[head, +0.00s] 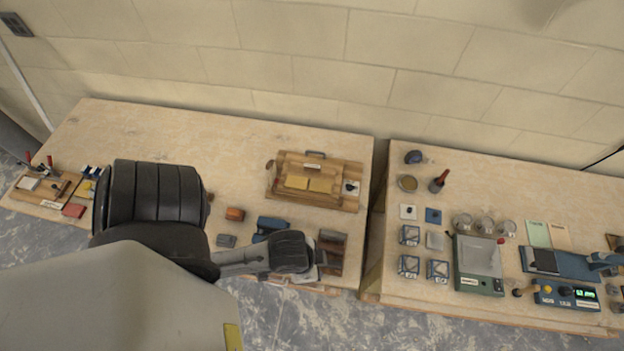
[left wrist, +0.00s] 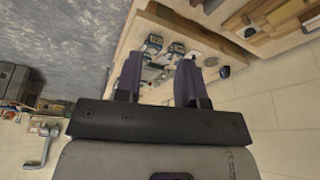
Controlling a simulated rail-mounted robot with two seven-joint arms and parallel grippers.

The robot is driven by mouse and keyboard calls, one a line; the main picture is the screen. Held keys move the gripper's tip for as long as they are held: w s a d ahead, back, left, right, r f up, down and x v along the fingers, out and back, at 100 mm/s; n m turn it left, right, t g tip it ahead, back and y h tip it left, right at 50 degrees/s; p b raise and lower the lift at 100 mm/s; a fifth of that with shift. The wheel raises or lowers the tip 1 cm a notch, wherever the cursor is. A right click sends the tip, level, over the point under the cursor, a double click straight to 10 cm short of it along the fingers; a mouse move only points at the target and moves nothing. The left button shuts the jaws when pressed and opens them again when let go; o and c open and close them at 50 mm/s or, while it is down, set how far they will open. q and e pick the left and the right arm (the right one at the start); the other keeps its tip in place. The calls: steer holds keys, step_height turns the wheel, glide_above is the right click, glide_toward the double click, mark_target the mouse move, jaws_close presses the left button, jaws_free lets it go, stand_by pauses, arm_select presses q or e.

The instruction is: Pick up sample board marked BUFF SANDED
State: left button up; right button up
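No marking BUFF SANDED can be read in either view, so I cannot tell which piece is the sample board. Two yellow-tan flat pieces (head: 309,184) lie on a wooden stand (head: 343,171) at the back of the left table in the head view. My left gripper (left wrist: 160,82) shows in the left wrist view with its two dark fingers apart and nothing between them. In the head view my left arm reaches in from the lower left over the table's front, and I cannot make out its fingers. My right gripper is not in view.
The left table (head: 215,140) is clear along its back left. A wooden tool board (head: 42,187) stands at its left end, and a blue item (head: 270,225) lies near my arm. A narrow gap separates the right table (head: 395,240), which holds a green scale (head: 480,280) and small containers.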

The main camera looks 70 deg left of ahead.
arm_select(q)
steer(key=shift+o, duration=0.5)
steer(key=shift+o, duration=0.9)
